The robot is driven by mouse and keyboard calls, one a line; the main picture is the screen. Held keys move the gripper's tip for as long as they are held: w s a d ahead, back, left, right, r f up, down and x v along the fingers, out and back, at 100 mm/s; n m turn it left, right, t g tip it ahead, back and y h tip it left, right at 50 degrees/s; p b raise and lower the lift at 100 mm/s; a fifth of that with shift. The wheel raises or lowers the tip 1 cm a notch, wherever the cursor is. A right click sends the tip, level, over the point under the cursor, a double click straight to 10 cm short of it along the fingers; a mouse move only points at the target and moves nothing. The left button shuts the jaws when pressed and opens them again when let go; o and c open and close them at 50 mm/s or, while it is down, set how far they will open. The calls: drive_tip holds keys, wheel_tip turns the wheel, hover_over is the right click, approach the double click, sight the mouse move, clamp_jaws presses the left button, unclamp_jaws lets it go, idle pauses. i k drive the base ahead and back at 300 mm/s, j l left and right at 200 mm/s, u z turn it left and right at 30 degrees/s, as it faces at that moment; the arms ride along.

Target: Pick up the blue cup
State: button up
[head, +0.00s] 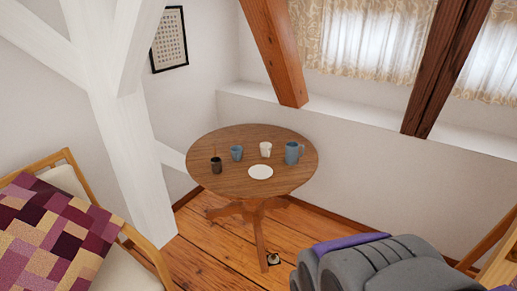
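A small blue cup (236,153) stands upright on the round wooden table (225,183), left of the middle. A larger blue mug or jug with a handle (293,153) stands near the table's right side. The two are similar in colour. I cannot make out my gripper in the head view, so its state and its place relative to the cup do not show.
A white cup (266,149), a white plate (260,172) and a dark cup (216,165) share the table. A cushioned chair (130,265) stands at left, by a white timber post (130,165). Plank floor (210,245) shows in front of the table.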

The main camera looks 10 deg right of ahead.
sight(236, 150)
drive_tip(key=i+j+z, duration=0.1)
drive_tip(key=i, duration=0.45)
drive_tip(key=i+j, duration=0.2)
drive_tip(key=i, duration=0.3)
drive_tip(key=i+j+z, duration=0.15)
drive_tip(key=i, duration=0.35)
drive_tip(key=i+j, duration=0.25)
drive_tip(key=i, duration=0.3)
drive_tip(key=z, duration=0.05)
